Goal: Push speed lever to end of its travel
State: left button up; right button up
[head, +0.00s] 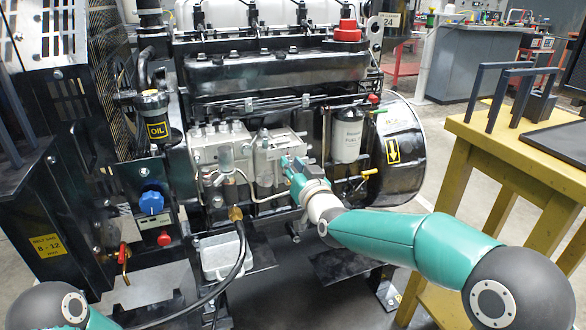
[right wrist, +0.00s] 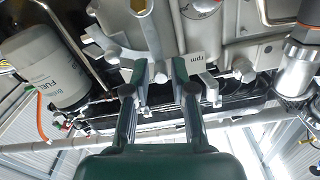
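The grey injection pump (head: 268,158) is on the side of the engine, low in the middle of the head view. My right gripper (head: 288,163) is at its right end, with the arm coming in from the lower right. In the right wrist view the two fingers (right wrist: 161,78) stand apart with a gap between them, in front of the pump body. A label reading "rpm" (right wrist: 196,59) is just right of the fingers. A small grey lever-like part (right wrist: 210,84) is beside the right finger; I cannot tell surely whether it is the speed lever or whether it is touched. My left gripper is out of view.
A white fuel filter (head: 348,135) hangs right of the pump, and a black drum-shaped housing (head: 405,150) with a yellow arrow label is further right. A black hose (head: 240,255) runs below the pump. A yellow table (head: 510,150) stands at the right.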

jog(key=shift+s, duration=0.1)
jog(key=v, duration=0.7)
jog(key=shift+s+d, duration=0.15)
jog(key=shift+s, duration=0.2)
